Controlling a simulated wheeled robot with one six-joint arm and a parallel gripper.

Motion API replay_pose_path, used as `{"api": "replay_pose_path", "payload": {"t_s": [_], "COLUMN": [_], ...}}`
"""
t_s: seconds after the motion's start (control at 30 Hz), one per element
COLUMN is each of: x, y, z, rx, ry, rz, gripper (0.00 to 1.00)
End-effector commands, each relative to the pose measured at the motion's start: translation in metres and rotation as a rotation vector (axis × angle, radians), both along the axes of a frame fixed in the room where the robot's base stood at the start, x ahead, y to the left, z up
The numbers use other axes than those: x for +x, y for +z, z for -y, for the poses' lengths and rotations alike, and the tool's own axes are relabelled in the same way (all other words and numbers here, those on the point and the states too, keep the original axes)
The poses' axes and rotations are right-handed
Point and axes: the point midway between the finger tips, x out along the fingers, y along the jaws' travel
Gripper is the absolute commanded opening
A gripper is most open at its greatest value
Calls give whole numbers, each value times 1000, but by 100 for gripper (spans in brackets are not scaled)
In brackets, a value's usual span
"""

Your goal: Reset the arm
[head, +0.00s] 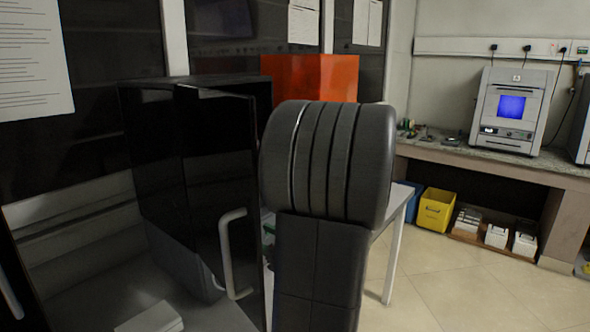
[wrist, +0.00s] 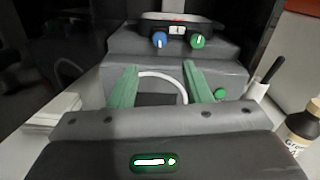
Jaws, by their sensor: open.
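My gripper (wrist: 160,68) shows in the wrist view with two green fingers spread apart. Nothing is clearly held between them. Beyond and between the fingers is a white curved handle or ring on a grey device (wrist: 175,45). I cannot tell whether the fingers touch it. The device has a blue knob (wrist: 160,40), a green knob (wrist: 197,41) and a small display. In the head view my dark arm fills the middle foreground, and my gripper is not visible there.
A black cabinet (head: 160,150) with a white-handled door (head: 222,160) ajar stands left of my arm. An orange box (head: 310,75) is behind. A bottle (wrist: 301,128) stands at the right in the wrist view. Floor (head: 450,280) at right is open; a yellow bin (head: 435,208) sits under the bench.

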Motion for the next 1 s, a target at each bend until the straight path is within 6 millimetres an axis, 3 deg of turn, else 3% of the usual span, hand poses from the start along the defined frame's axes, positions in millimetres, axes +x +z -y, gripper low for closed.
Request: {"api": "replay_pose_path", "payload": {"t_s": [0.2, 1.0], "x": [-17, 69], "y": [0, 0], "z": [21, -91], "rx": [-1, 0], "ry": [-1, 5], "rz": [-1, 0], "gripper": [44, 44]}}
